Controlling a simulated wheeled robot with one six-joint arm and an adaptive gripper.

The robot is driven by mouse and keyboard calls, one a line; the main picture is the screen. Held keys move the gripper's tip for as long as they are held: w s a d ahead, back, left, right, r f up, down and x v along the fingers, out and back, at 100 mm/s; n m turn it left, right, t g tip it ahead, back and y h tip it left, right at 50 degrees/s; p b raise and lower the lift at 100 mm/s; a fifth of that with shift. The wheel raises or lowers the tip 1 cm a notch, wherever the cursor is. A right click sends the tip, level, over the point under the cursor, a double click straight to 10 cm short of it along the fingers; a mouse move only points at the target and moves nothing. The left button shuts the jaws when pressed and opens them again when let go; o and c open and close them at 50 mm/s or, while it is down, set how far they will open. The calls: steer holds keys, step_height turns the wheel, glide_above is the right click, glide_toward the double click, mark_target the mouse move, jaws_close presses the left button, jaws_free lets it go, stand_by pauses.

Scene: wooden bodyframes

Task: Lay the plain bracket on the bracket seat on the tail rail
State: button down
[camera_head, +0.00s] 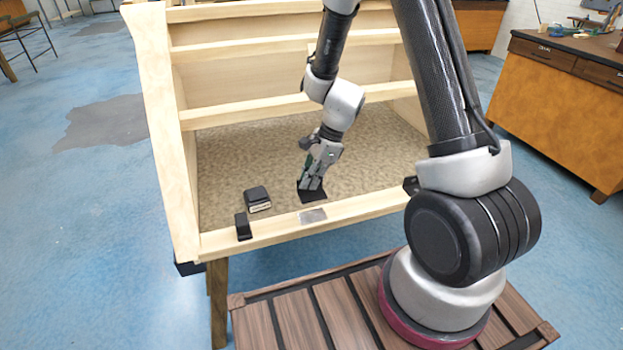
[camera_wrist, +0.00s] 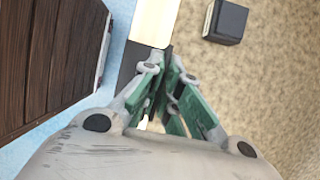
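A dark bracket (camera_head: 313,196) is at my gripper's fingertips, just inside the tail rail (camera_head: 262,234). It also shows as a dark upright plate (camera_wrist: 166,62) between the green-padded fingers in the wrist view. My gripper (camera_head: 312,184) points down and its fingers (camera_wrist: 163,78) are closed together on this bracket. The fingers hide part of its shape, and I cannot tell whether it touches the surface below. A flat grey plate, seemingly the bracket seat (camera_head: 313,215), lies on the rail just in front of the bracket. It looks bare in the head view.
A black block with a pale face (camera_head: 257,199) lies on the mottled panel to the left, also in the wrist view (camera_wrist: 226,22). A small black piece (camera_head: 243,226) stands on the rail's left part. Another (camera_head: 411,186) is at right. Side and cross rails (camera_head: 290,103) surround the panel.

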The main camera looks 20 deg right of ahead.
steer(key=shift+f, duration=3.8)
steer(key=shift+f, duration=0.2)
steer(key=c, duration=1.6)
jaws_free()
steer(key=shift+o, duration=0.2)
steer(key=v, duration=1.2)
